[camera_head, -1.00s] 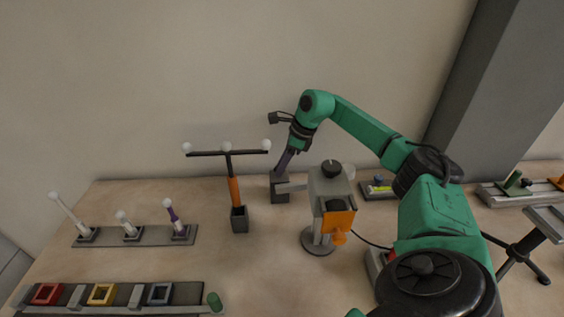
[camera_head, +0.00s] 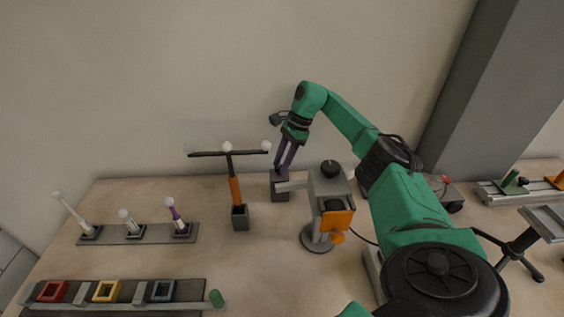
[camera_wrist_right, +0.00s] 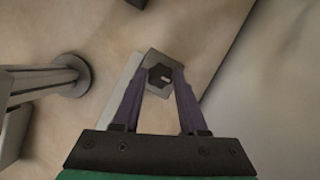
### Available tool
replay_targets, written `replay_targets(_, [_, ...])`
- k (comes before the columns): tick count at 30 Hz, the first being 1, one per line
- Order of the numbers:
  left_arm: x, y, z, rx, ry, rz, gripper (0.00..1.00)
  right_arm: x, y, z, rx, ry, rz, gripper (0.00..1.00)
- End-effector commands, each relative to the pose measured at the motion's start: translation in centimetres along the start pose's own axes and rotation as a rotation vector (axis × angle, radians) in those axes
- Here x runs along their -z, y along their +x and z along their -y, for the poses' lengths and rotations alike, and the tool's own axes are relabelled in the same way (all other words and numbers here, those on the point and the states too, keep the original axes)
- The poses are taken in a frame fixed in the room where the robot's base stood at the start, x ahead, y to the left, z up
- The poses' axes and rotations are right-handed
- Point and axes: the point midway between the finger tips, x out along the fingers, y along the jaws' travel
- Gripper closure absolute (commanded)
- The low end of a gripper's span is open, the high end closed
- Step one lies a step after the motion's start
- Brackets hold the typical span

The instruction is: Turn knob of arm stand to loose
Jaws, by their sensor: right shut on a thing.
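A dark grey block (camera_head: 280,188) stands on the table just left of a grey stand (camera_head: 329,188) with a round base. A light grey bar (camera_head: 292,186) runs between them. In the right wrist view, the block (camera_wrist_right: 151,56) has a dark six-sided knob (camera_wrist_right: 160,74) with a short pale mark. My right gripper (camera_head: 281,171) points down at the block. Its purple fingertips (camera_wrist_right: 161,77) sit on either side of the knob and are shut on it. The fingertips hide part of the knob's sides. My left gripper is not in view.
The grey stand carries a black round cap (camera_head: 331,167) and an orange part (camera_head: 337,221). A T-shaped wand (camera_head: 235,185) stands in a socket to the left. A rack (camera_head: 105,238) with short wands and a tray (camera_head: 190,299) lie further left. A wall rises behind.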

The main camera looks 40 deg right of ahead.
Motion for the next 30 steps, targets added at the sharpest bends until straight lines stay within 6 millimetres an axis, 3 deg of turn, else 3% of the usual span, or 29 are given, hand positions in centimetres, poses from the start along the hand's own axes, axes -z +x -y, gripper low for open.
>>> replay_targets(11, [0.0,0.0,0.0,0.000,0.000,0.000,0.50,0.1,0.0,0.0,-0.002,-0.003,-0.002,1.00])
replay_targets(12, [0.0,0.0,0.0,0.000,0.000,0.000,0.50,0.1,0.0,0.0,-0.002,-0.003,-0.002,0.47])
replay_targets(14, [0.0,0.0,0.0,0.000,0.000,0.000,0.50,0.1,0.0,0.0,-0.002,-0.003,-0.002,0.29])
replay_targets(25, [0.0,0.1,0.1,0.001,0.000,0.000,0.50,0.0,-0.4,0.1,0.001,-0.002,-0.001,0.29])
replay_targets(30, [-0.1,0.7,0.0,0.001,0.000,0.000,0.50,0.0,-3.3,0.1,0.006,-0.002,0.001,0.29])
